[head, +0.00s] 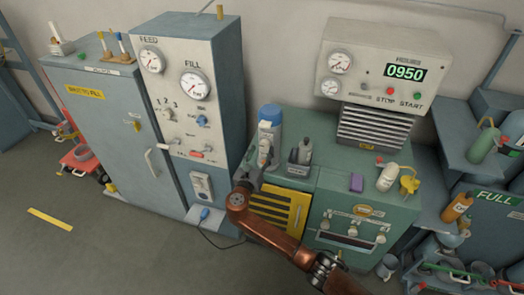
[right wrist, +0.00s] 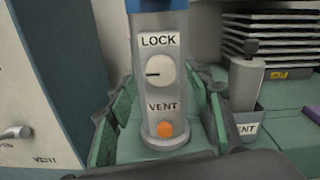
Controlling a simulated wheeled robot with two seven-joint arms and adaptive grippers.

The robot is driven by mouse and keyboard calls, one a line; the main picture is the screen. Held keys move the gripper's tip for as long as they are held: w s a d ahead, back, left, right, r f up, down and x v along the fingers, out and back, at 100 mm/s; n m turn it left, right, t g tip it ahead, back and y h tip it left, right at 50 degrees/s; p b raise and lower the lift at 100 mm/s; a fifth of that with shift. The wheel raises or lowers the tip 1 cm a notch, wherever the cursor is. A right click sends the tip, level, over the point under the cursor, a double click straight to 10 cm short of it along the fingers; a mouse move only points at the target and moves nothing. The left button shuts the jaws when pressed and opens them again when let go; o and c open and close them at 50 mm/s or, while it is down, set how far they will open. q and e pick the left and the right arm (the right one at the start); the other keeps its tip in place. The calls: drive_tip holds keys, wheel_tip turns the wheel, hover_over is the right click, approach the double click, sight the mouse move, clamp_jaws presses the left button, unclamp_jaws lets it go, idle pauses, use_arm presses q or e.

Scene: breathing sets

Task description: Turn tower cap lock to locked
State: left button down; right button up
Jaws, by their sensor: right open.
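The tower (head: 269,132) is a grey column with a blue cap on the green cabinet's left end. In the right wrist view the tower (right wrist: 163,108) stands upright, close and central. Its round white lock knob (right wrist: 159,75) sits between a LOCK label above and a VENT label below. The knob's dark mark lies about level, on its left side. An orange button (right wrist: 165,129) is below. My right gripper (head: 256,167) is open at the tower, with its fingers either side of the column in the wrist view; contact cannot be told. My left gripper is not in view.
A grey holder with a handle (head: 299,155) stands just right of the tower. The tall gauge panel (head: 190,110) is close on the left. A purple block (head: 356,182) and a white bottle (head: 387,177) stand farther right on the cabinet top.

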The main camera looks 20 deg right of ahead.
drive_tip(key=shift+x, duration=0.9)
drive_tip(key=shift+c, duration=0.3)
drive_tip(key=c, duration=1.1)
